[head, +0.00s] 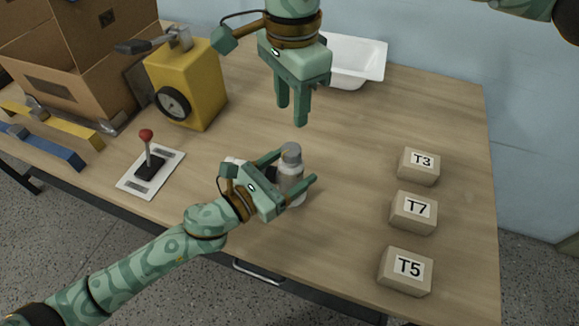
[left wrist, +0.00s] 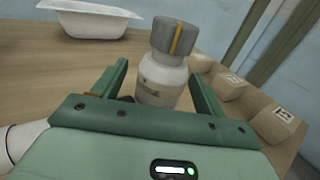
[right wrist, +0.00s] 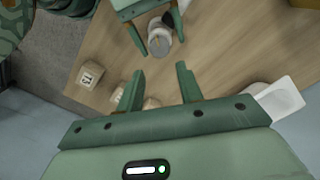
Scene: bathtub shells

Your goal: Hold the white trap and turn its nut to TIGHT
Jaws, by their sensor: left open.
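The white trap (head: 291,187) stands upright on the wooden table with its grey nut (head: 290,153) on top. In the left wrist view the nut (left wrist: 174,37) has a yellow stripe, and the trap's body (left wrist: 160,80) carries a label too small to read. My left gripper (head: 298,166) is open, with one finger on each side of the trap's body; I cannot tell whether they touch it. My right gripper (head: 291,114) is open and empty, pointing down, above and behind the nut. The TIGHT mark is not readable.
A white tub (head: 357,60) stands at the back. Boxes T3 (head: 419,166), T7 (head: 413,213) and T5 (head: 405,271) line the right side. A red-knobbed lever (head: 149,165) and a yellow gauge box (head: 188,85) are on the left.

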